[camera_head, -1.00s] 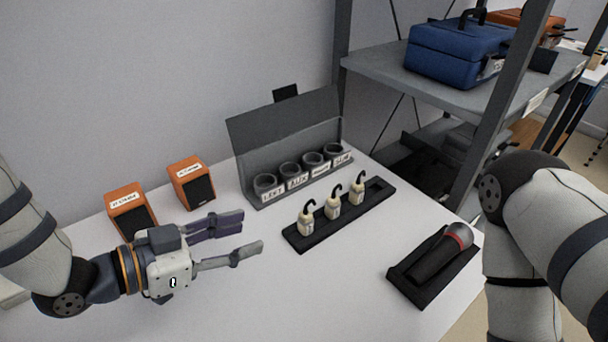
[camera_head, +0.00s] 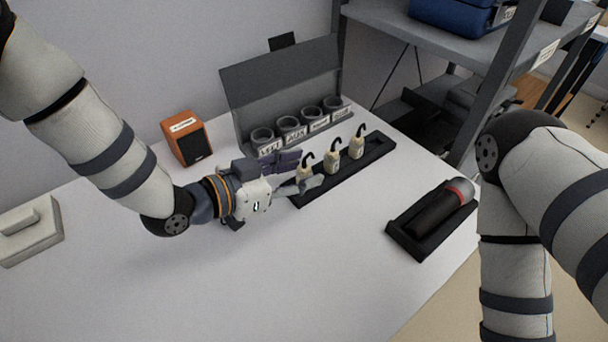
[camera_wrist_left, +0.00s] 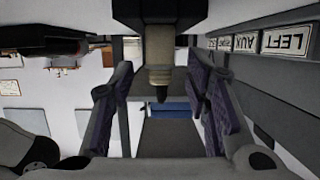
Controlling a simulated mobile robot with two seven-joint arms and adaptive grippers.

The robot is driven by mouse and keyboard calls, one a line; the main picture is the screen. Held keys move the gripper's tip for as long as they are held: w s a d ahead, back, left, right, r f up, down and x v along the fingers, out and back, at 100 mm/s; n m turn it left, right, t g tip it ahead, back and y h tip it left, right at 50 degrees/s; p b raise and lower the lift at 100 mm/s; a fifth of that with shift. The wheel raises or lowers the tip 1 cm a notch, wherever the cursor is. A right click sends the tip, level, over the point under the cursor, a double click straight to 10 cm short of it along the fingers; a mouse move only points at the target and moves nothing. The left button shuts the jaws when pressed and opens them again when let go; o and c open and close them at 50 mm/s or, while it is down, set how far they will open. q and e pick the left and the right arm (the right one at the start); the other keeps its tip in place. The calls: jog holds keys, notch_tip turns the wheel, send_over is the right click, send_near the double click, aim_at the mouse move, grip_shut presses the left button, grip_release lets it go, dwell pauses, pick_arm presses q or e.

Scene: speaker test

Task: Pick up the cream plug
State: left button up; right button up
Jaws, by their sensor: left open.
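Three cream plugs with dark hooked cables stand in a row in a black rack (camera_head: 374,150): the near plug (camera_head: 305,171), the middle plug (camera_head: 331,162) and the far plug (camera_head: 356,149). My left gripper (camera_head: 305,171) is open, with its fingers on either side of the near plug, which they partly cover. In the left wrist view a cream plug (camera_wrist_left: 160,47) shows upside down between the parted fingers (camera_wrist_left: 160,105), with gaps on both sides. My right gripper is out of the frame; only my right arm shows.
A grey panel (camera_head: 283,78) with several labelled round sockets stands behind the rack. An orange speaker (camera_head: 186,137) is at the back left. A microphone lies in a black tray (camera_head: 405,236) at the right. A shelf (camera_head: 450,45) rises behind. The front of the table is clear.

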pick_arm(q)
grip_shut()
